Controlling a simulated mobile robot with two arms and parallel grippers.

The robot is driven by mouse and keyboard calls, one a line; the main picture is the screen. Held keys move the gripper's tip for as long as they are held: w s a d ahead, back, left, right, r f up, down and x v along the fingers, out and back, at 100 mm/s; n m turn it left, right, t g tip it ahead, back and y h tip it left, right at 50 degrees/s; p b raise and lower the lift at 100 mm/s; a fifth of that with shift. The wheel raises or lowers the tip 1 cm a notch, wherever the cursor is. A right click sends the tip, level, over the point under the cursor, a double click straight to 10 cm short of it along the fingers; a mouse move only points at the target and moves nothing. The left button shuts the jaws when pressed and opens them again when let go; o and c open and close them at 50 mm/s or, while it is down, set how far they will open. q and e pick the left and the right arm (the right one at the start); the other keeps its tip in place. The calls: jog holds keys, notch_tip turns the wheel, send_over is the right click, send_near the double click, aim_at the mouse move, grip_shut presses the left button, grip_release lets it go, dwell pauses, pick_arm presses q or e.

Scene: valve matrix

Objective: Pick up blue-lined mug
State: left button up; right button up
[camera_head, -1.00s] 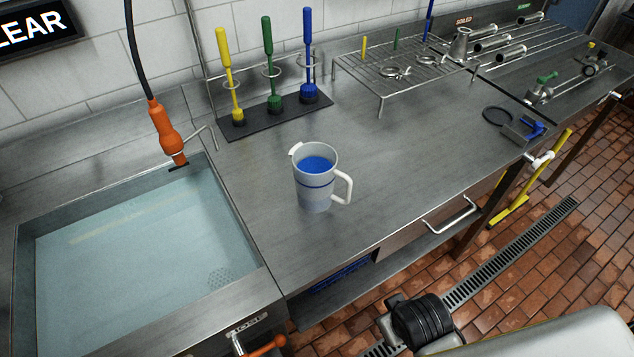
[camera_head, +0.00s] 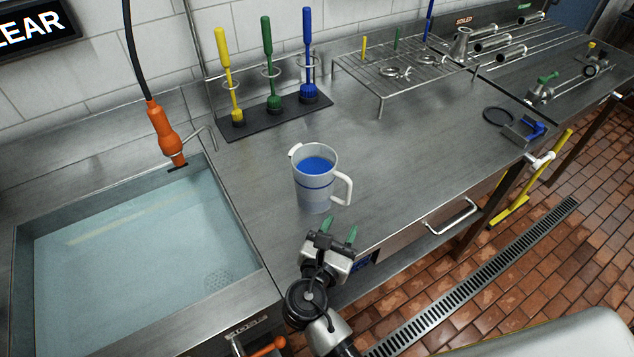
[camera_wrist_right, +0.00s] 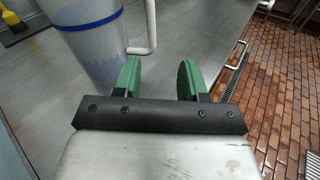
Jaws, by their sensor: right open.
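The blue-lined mug (camera_head: 314,190) is a pale grey jug with a blue band, a white handle on its right and blue liquid inside. It stands upright on the steel counter. My right gripper (camera_head: 340,232) is open and empty, just in front of the mug and apart from it, near the counter's front edge. In the right wrist view the mug (camera_wrist_right: 92,45) is cut off at the top left. Its white handle reaches down just beyond the left green fingertip of my gripper (camera_wrist_right: 160,78). My left gripper is not in view.
A water-filled sink (camera_head: 130,250) lies to the left, with an orange sprayer (camera_head: 168,135) hanging above it. Yellow, green and blue brushes stand in a rack (camera_head: 262,120) behind the mug. A wire rack (camera_head: 400,65) stands at the back right.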

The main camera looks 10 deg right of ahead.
aim_at(347, 198)
jog(key=shift+w+a+r+n+t, duration=0.15)
jog(key=shift+w+r+n+t, duration=0.1)
jog(key=shift+w+n, duration=0.2)
jog(key=shift+w+a+r+n+t, duration=0.15)
jog(key=shift+w+n+t, duration=0.15)
jog(key=shift+n, duration=0.15)
jog(key=b+x, duration=0.1)
jog(key=x, duration=0.3)
jog(key=shift+w+d+f, duration=0.1)
jog(key=shift+w+d, duration=0.05)
jog(key=shift+w+d+f+b, duration=0.1)
jog(key=shift+w+d+b, duration=0.1)
jog(key=shift+b, duration=0.1)
jog(key=x, duration=0.1)
jog(key=b+x, duration=0.1)
jog(key=x, duration=0.1)
jog(key=b+x, duration=0.1)
jog(key=shift+w+d+f, duration=0.25)
jog(key=shift+d+f, duration=0.05)
jog(key=shift+s+r, duration=0.1)
jog(key=shift+s, duration=0.05)
jog(key=shift+c, duration=0.8)
grip_shut()
